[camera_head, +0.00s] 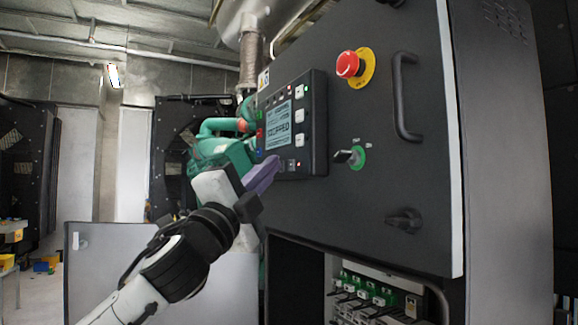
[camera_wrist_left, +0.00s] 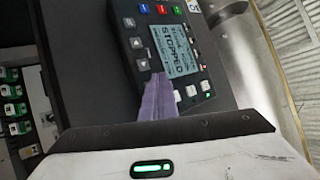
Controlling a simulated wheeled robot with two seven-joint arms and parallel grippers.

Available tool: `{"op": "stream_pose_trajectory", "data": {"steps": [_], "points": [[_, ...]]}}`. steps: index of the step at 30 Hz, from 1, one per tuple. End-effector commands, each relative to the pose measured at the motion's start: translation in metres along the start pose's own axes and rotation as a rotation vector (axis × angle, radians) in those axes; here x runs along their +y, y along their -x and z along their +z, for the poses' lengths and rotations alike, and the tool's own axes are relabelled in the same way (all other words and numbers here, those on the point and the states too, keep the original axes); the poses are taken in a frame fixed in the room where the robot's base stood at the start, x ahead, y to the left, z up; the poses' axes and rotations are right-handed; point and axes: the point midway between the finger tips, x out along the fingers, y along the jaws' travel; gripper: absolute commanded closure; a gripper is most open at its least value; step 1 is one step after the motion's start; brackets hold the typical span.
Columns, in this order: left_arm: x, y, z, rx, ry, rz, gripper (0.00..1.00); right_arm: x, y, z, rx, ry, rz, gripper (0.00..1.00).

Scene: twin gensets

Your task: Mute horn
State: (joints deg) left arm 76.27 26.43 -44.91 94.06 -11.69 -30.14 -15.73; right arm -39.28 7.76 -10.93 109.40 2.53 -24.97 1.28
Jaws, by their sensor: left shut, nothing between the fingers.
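The control panel (camera_head: 316,120) is a dark box with a lit screen (camera_head: 284,124) and several buttons, mounted on the grey cabinet door. It also shows in the left wrist view, where its screen (camera_wrist_left: 173,50) reads "STOPPED". My left gripper (camera_head: 272,165) is shut and empty, with its purple fingers at the panel's lower edge, by the lower row of buttons. In the left wrist view the fingertips (camera_wrist_left: 158,80) lie just below the screen, next to pale buttons (camera_wrist_left: 191,91). I cannot tell whether they touch a button. Which button mutes the horn is too small to read. My right gripper is out of view.
A red emergency stop (camera_head: 348,64) on a yellow plate, a key switch (camera_head: 350,156) and a black handle (camera_head: 405,97) stick out from the cabinet door (camera_head: 390,200). Below is an open bay with breakers (camera_head: 362,292). Green machinery (camera_head: 215,148) stands behind my left gripper.

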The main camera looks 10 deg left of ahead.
Motion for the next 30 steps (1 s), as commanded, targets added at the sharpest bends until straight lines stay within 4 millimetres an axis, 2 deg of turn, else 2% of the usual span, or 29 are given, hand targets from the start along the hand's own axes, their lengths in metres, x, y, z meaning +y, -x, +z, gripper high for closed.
{"op": "stream_pose_trajectory", "data": {"steps": [30], "points": [[0.0048, -0.0063, -0.0047, 0.000, 0.000, 0.000, 1.00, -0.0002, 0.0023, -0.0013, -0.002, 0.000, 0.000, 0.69]]}}
